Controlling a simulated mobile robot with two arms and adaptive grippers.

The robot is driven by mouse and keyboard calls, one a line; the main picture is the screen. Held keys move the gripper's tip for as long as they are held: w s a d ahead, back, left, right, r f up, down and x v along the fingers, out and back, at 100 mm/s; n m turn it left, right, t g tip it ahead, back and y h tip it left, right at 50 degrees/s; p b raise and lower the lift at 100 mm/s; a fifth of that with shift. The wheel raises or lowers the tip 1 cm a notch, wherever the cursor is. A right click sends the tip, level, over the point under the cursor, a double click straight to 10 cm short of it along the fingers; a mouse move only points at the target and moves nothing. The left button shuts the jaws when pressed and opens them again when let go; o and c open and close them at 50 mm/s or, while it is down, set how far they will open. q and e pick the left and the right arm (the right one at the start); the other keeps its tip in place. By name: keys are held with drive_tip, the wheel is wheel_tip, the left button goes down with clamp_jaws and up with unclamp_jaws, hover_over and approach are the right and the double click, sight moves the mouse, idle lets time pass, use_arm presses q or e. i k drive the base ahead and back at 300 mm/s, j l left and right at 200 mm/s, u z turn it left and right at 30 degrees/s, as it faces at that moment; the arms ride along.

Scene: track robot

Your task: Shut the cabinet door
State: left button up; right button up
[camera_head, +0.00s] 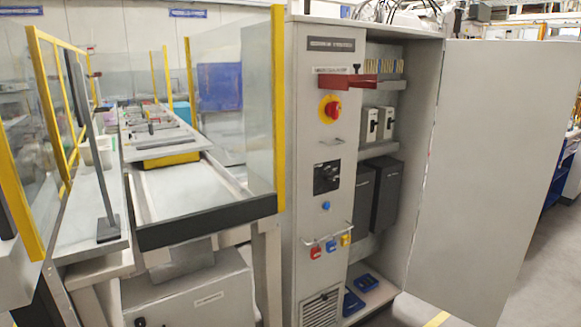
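The grey cabinet (320,215) stands upright in the middle of the view. Its door (493,170) is a plain grey panel hinged on the cabinet's right side and stands wide open to the right. The open bay shows shelves with dark boxes (379,193), white units and blue items at the bottom. Neither of my grippers shows in the view.
A conveyor track (170,190) with yellow-framed clear guards (245,110) stands left of the cabinet. A smaller grey box (195,300) is below it. Grey floor (420,312) with a yellow line lies in front of the cabinet. Blue furniture is behind the door at right.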

sight(505, 109)
drive_tip(key=z, duration=0.55)
drive_tip(key=i+z, duration=0.7)
drive_tip(key=i+j+z, duration=0.15)
drive_tip(key=i+z, duration=0.2)
drive_tip(key=i+l+z, duration=0.1)
drive_tip(key=i+z, duration=0.25)
drive_tip(key=i, duration=0.6)
drive_tip(key=i+j+z, duration=0.15)
drive_tip(key=i+z, duration=0.15)
drive_tip(key=i, duration=0.65)
drive_tip(key=i+u, duration=0.1)
drive_tip(key=i, duration=0.4)
drive_tip(key=i+l+u, duration=0.1)
drive_tip(key=i, duration=0.4)
drive_tip(key=i+l+u, duration=0.15)
drive_tip(key=i, duration=0.35)
drive_tip(key=i+l+u, duration=0.1)
drive_tip(key=i, duration=0.35)
drive_tip(key=i+u, duration=0.4)
drive_tip(key=i+l+u, duration=0.1)
drive_tip(key=i+u, duration=0.15)
drive_tip(key=u, duration=0.15)
drive_tip(key=i+l+u, duration=0.2)
drive_tip(key=i+u, duration=0.25)
drive_tip(key=k+u, duration=0.1)
drive_tip(key=u, duration=2.05)
